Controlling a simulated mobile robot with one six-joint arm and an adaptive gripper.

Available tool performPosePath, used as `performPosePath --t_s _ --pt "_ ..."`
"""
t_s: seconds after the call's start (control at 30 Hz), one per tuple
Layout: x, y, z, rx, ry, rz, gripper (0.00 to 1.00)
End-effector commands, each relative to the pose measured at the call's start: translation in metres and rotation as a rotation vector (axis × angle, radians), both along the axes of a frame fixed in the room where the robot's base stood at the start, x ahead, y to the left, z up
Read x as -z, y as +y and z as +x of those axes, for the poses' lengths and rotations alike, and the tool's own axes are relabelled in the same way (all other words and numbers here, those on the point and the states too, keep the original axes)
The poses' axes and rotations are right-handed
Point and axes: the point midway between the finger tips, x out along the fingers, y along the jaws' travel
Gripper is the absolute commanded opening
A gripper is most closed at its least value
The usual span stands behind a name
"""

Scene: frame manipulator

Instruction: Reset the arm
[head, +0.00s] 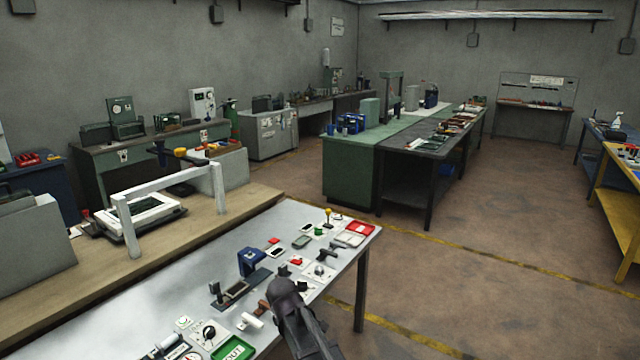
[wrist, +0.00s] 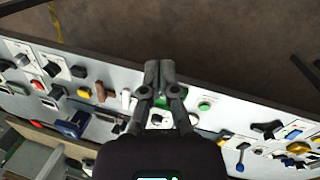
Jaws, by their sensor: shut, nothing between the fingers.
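My gripper (wrist: 159,66) shows in the wrist view with its two dark fingers together and nothing between them. It is above the metal table (head: 110,332), over the edge facing the aisle. In the head view a dark part of my arm (head: 300,325) reaches in from the bottom, in front of the table's right side. The fingertips cannot be made out clearly in the head view.
Many small items lie on the table, among them a blue block-like device (head: 251,262), a green tray (head: 234,348) and a red tray (head: 358,228). A white frame (head: 170,190) stands on the wooden bench behind. The floor (head: 450,290) on the right is clear.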

Motion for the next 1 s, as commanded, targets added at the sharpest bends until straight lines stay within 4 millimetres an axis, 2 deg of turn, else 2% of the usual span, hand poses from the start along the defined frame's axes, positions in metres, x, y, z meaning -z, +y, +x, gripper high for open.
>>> performPosePath --t_s 0.03,0.2,0.6,0.8,1.0 --pt "0.000 -0.021 -0.007 0.069 0.003 0.013 0.00" --pt "0.002 -0.074 -0.023 0.306 0.011 0.058 0.00" --pt "0.003 -0.184 -0.078 0.866 0.031 0.151 0.00" --pt "0.003 -0.220 -0.104 1.097 0.040 0.186 0.00" --pt "0.004 -0.234 -0.116 1.208 0.045 0.200 0.00"
